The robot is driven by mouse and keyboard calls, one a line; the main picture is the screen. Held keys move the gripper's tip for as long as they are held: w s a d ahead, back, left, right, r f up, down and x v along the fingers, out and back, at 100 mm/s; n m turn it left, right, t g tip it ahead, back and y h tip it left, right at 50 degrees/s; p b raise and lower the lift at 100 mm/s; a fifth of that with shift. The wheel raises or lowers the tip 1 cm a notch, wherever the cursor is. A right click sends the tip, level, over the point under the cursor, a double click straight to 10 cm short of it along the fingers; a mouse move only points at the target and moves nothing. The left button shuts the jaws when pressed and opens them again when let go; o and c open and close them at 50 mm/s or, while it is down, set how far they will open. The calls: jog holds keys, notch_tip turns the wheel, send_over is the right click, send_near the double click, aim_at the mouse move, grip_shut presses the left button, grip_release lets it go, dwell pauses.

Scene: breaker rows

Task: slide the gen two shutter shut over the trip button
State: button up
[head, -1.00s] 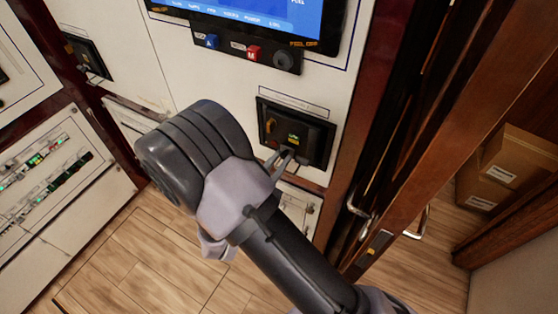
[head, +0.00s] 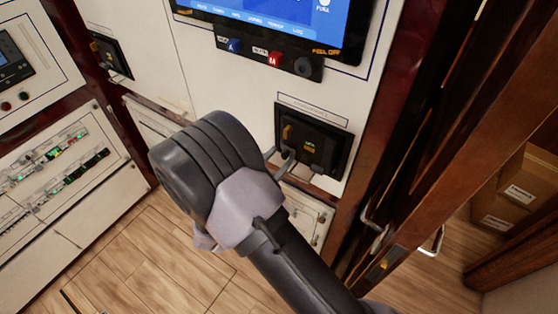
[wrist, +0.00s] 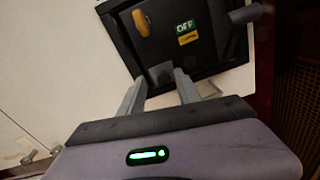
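A black breaker unit (head: 339,155) is set in the white panel, with an orange-yellow handle (head: 288,132) on its left. The wrist view shows this handle (wrist: 141,22), a green OFF label (wrist: 186,27) with a yellow label (wrist: 188,38) below, and a grey lever (wrist: 238,28) on the right. My gripper (wrist: 160,80) is at the unit's lower edge, its two fingers apart. A small dark knob (wrist: 161,73) sits between the fingertips; I cannot tell whether they touch it. I cannot clearly make out the shutter or trip button. My gripper also shows in the head view (head: 280,158).
A blue screen (head: 290,20) and a strip with blue and red buttons (head: 268,58) are above the unit. A wooden door frame with a metal handle (head: 374,215) stands to the right. Cardboard boxes (head: 515,190) lie beyond. The wooden floor (head: 150,260) is clear at lower left.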

jog(key=p+v, duration=0.2)
jog(key=v, duration=1.5)
jog(key=shift+s, duration=0.25)
